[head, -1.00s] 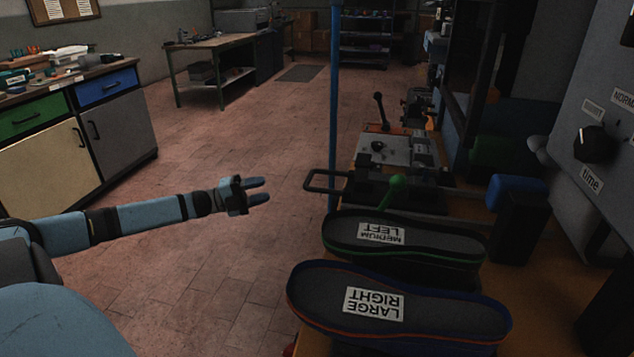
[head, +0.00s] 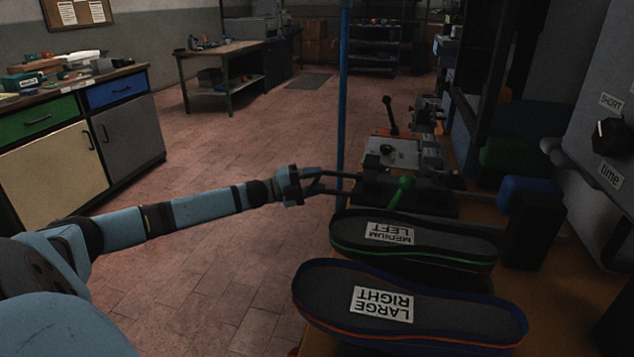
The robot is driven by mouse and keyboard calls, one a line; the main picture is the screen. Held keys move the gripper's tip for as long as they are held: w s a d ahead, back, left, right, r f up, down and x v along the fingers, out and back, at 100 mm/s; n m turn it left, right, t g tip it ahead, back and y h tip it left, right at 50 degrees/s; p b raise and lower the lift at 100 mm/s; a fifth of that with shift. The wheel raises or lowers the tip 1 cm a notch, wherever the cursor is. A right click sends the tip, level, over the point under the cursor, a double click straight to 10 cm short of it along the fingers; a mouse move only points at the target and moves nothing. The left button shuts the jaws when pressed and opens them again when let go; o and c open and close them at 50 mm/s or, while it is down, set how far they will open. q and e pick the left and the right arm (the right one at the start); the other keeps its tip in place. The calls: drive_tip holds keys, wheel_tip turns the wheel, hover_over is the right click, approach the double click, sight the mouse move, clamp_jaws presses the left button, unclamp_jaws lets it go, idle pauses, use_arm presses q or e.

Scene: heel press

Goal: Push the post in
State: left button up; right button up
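My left gripper (head: 312,184) has reached across from the left, level with a black loop handle (head: 345,177) that sticks out from the left side of a dark press base (head: 425,195). The fingertips overlap the handle in the picture. I cannot tell whether they touch it or whether the fingers are apart. No part is clearly marked as the post; a thin blue upright pole (head: 343,90) stands behind the handle. My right gripper is not in view.
Two shoe soles, a medium left (head: 450,240) and a large right (head: 460,315), lie on the bench in front of the press. A blue block (head: 530,191) and a grey panel with a time knob (head: 608,137) stand at right. The tiled floor at left is clear.

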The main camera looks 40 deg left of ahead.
use_arm(q)
drive_tip(key=shift+w+d, duration=0.15)
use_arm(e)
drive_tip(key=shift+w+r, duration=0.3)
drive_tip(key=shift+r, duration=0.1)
use_arm(q)
clamp_jaws()
drive_tip(key=shift+d, duration=0.1)
drive_tip(key=w+d+p, duration=0.2)
drive_tip(key=w+d, duration=0.2)
drive_tip(key=d, duration=0.3)
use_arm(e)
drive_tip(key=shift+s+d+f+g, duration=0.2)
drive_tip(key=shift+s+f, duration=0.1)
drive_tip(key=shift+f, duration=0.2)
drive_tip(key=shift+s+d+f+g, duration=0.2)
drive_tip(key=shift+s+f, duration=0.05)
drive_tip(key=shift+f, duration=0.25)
use_arm(q)
unclamp_jaws()
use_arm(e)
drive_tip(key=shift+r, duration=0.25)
